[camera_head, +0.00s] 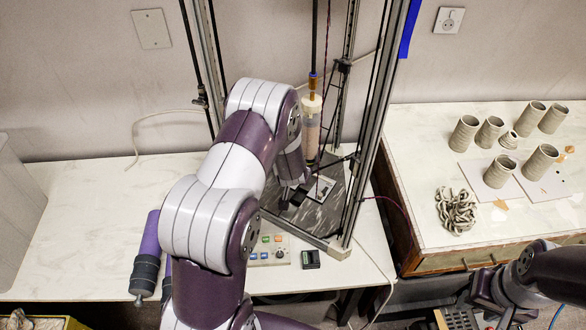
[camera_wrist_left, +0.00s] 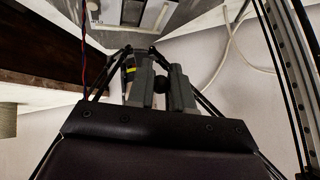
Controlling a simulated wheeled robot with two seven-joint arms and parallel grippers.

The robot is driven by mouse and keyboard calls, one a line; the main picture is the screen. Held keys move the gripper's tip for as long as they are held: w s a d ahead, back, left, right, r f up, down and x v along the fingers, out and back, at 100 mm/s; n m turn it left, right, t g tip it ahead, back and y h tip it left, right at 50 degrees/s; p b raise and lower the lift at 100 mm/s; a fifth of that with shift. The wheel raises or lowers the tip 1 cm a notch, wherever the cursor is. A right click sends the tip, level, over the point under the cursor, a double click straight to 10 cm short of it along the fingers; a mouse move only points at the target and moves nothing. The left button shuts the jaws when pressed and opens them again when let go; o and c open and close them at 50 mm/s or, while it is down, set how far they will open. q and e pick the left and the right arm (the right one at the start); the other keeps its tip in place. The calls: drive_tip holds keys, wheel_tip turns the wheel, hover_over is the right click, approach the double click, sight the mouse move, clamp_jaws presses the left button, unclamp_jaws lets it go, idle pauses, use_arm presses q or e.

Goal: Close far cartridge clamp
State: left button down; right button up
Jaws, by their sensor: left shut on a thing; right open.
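The clay cartridge (camera_head: 312,125), a pale tube with an orange-brown top, hangs upright inside the delta printer frame (camera_head: 372,130). My left arm reaches into the frame beside it and hides part of the space behind. I cannot tell clearly whether this knob belongs to the far cartridge clamp; the clamp itself is not distinct. My right gripper (camera_head: 492,322) is open at the bottom right, away from the printer, partly cut off.
A control box (camera_head: 268,251) with coloured buttons and a small black device (camera_head: 310,259) lie before the printer. The right table (camera_head: 425,145) holds several clay cups and a coiled clay heap (camera_head: 456,211). The left tabletop is mostly clear.

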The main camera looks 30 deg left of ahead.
use_arm(q)
drive_tip(key=shift+w+a+r, duration=0.1)
drive_tip(key=shift+w+r, duration=0.25)
drive_tip(key=shift+r, duration=0.1)
drive_tip(key=c, duration=1.1)
unclamp_jaws()
drive_tip(key=shift+s, duration=0.15)
drive_tip(key=shift+o, duration=0.2)
drive_tip(key=shift+s+f, duration=0.1)
drive_tip(key=shift+s, duration=0.2)
drive_tip(key=v, duration=1.2)
drive_tip(key=shift+s+d, duration=0.25)
drive_tip(key=shift+s, duration=0.05)
drive_tip(key=s+d+r+g+h, duration=0.1)
drive_tip(key=s+d+r+g, duration=0.1)
drive_tip(key=s, duration=0.5)
drive_tip(key=s+d+r+g+h, duration=0.1)
drive_tip(key=s+d+g+h, duration=0.1)
drive_tip(key=s+d, duration=0.4)
drive_tip(key=shift+s+r+m+g, duration=0.4)
drive_tip(key=shift+s+g, duration=0.5)
drive_tip(key=shift+s, duration=0.45)
